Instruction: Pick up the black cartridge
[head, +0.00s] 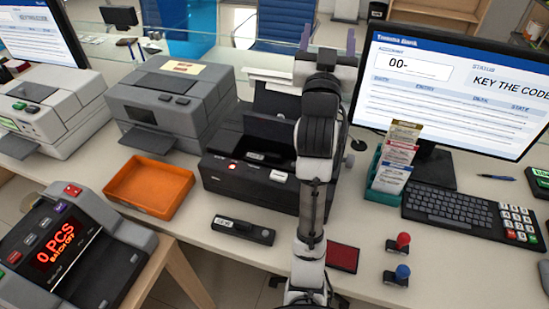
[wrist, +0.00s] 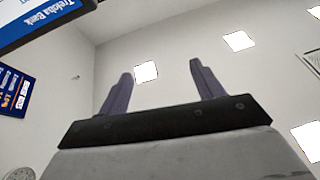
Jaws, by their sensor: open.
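The black cartridge (head: 243,231), a long dark block with a small white label, lies on the counter in front of the black printer in the head view. My gripper (head: 327,42) is raised above and behind the printer, with its two fingers apart and pointing up. It is well away from the cartridge. The cartridge is not in the wrist view.
The black printer (head: 240,173) stands behind the cartridge, partly hidden by my arm. An orange tray (head: 151,187) is to the left, and a dark red pad (head: 342,257) to the right. Two stamps (head: 398,258) and a keyboard (head: 450,212) are farther right. Bare counter surrounds the cartridge.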

